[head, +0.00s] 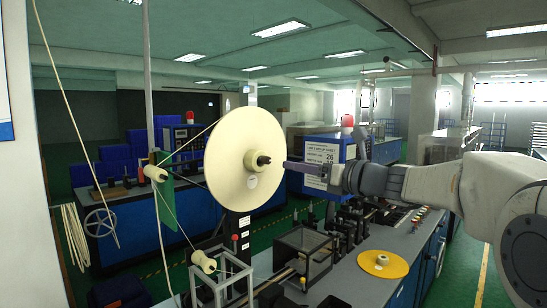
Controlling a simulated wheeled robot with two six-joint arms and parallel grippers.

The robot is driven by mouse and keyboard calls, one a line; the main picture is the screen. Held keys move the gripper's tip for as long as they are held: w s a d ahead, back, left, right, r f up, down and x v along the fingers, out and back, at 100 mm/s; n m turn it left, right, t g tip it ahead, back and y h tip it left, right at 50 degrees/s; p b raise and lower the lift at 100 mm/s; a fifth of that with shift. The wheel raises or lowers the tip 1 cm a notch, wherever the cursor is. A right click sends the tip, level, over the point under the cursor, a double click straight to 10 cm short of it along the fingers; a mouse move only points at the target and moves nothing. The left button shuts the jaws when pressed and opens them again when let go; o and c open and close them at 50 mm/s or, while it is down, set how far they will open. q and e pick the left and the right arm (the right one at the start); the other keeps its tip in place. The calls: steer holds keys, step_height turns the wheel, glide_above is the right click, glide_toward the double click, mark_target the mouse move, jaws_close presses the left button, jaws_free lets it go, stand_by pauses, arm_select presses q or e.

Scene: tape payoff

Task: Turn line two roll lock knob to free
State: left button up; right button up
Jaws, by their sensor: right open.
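A large cream tape roll (225,150) stands upright on a spindle left of centre. A dark lock knob (264,160) sticks out from the pale hub at its middle. My right gripper (287,165) comes in from the right, its narrow fingers pointing left at the knob. It is open, with nothing seen between its fingers, and a small gap shows between its tips and the knob. The knob's marking is too small to read. My left gripper is not in view.
A flat yellow disc (383,263) lies on the grey bench to the lower right. A clear-sided box (303,254) and a metal frame with a small spool (204,262) stand below the roll. A blue cabinet with a sign (322,160) stands behind my right gripper.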

mark_target(269, 161)
steer(key=p+x, duration=0.4)
steer(key=x, duration=0.5)
steer(key=shift+f, duration=0.1)
jaws_close()
